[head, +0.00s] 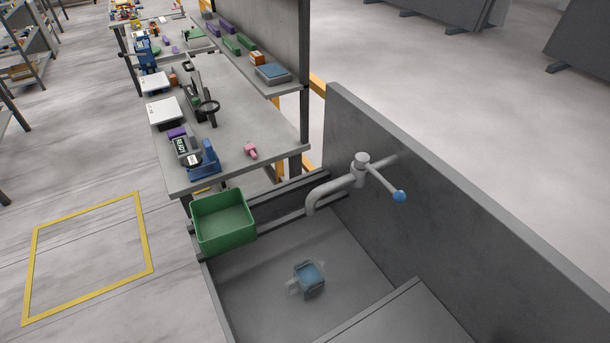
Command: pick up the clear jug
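A small see-through jug with a blue tint (309,279) is on the floor of the grey sink basin (250,300), below and in front of the tap. A paler, clear part juts out on its left side, perhaps the handle or spout; I cannot tell which. Nothing touches the jug from above. Neither of my grippers shows in the head view.
A grey tap (335,188) with a blue-ended lever (399,196) reaches over the basin from the tall back wall (450,205). A green bin (223,222) sits at the basin's far left corner. A cluttered workbench (245,125) stands beyond.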

